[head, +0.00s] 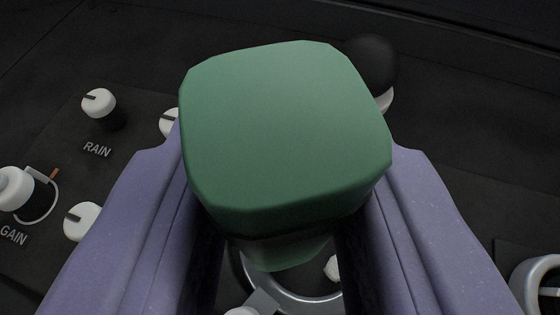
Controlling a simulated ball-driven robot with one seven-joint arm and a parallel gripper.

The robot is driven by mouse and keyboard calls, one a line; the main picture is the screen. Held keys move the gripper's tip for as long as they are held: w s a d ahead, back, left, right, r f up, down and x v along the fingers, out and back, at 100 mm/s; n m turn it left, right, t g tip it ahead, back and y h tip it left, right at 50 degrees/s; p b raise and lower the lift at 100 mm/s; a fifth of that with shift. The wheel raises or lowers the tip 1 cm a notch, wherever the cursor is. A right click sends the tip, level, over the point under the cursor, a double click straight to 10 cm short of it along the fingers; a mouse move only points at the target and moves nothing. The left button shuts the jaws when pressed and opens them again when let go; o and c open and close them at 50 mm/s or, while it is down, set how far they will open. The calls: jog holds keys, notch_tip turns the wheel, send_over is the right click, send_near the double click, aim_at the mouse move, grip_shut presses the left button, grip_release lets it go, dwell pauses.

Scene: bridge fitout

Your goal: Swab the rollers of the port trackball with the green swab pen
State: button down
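My gripper (290,235) has its two purple fingers on either side of a green block-shaped body (285,135), which I take to be the green swab pen, seen from its top end. The fingers appear closed against its sides. Its lower part narrows below the fingers, and its tip is hidden. Below it, partly covered, is a silver ring (305,305) around a dark opening, with a small white piece (332,268) inside. This could be the port trackball's housing and a roller, but I cannot tell which trackball it is.
A dark ball (372,64) on a pale support is behind the pen. Another silver ring (522,285) is at lower right.

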jog(key=shift+w, duration=0.2)
jog(key=shift+w+a, duration=0.1)
jog(key=shift+w, duration=0.2)
jog(key=shift+s+f, duration=0.1)
dwell(0.4)
jog(key=shift+s, duration=0.4)
jog(key=shift+w, duration=0.5)
jog(key=shift+s, duration=0.15)
dwell(0.4)
